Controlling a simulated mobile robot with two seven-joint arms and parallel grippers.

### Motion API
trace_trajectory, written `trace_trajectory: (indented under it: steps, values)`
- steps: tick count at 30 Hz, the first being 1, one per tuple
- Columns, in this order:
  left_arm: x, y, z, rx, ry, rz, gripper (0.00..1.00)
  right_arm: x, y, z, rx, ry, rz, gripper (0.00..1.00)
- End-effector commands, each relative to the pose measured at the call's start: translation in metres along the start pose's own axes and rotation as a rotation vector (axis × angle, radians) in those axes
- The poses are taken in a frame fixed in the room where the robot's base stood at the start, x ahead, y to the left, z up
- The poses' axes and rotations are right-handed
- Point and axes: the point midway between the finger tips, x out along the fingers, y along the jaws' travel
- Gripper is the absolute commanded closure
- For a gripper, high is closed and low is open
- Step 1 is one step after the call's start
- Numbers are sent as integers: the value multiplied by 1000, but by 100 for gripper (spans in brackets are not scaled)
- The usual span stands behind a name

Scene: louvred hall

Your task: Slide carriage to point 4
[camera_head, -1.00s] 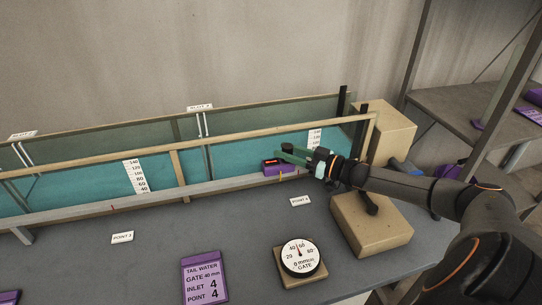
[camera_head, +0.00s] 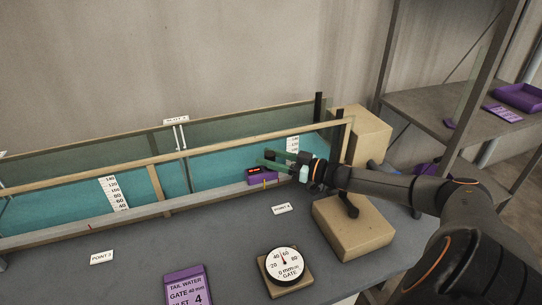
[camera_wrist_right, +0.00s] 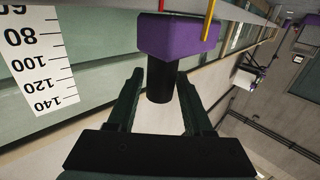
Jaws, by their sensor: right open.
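The purple carriage (camera_head: 262,178) sits on the front rail of the long water channel, near its right end. It has a small red display, a yellow pointer and a black knob (camera_wrist_right: 160,82). A white label that seems to read POINT 4 (camera_head: 281,208) lies on the bench just in front and slightly right of it. My right gripper (camera_head: 268,160) is at the carriage from the right. In the right wrist view its green fingers (camera_wrist_right: 160,100) stand open, one either side of the knob, with visible gaps. My left gripper is not in view.
Another point label (camera_head: 101,257) lies further left. A dial gauge (camera_head: 285,264) and a purple card (camera_head: 187,285) are on the bench front. A cardboard-coloured block (camera_head: 352,228) lies under my right forearm. White scales (camera_head: 113,194) stand on the channel. A shelf (camera_head: 440,110) is at right.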

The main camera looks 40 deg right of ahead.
Motion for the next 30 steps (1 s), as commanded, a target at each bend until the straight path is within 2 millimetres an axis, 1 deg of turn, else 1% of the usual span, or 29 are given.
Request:
trace_trajectory:
  steps: [4, 17, 21, 24, 26, 30]
  values:
    - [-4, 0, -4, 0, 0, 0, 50, -1, 0, -27, -4, -1, -1, 49]
    - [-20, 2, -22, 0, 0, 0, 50, -16, -31, -67, 3, -5, -2, 49]
    - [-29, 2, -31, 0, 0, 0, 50, -21, -40, -81, 3, -4, -1, 49]
    - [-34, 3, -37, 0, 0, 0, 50, -24, -47, -89, 2, -5, -3, 49]
    - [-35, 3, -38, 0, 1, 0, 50, -26, -51, -88, 4, -5, -1, 49]
    - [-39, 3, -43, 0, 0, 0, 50, -32, -62, -93, 4, -4, -2, 49]
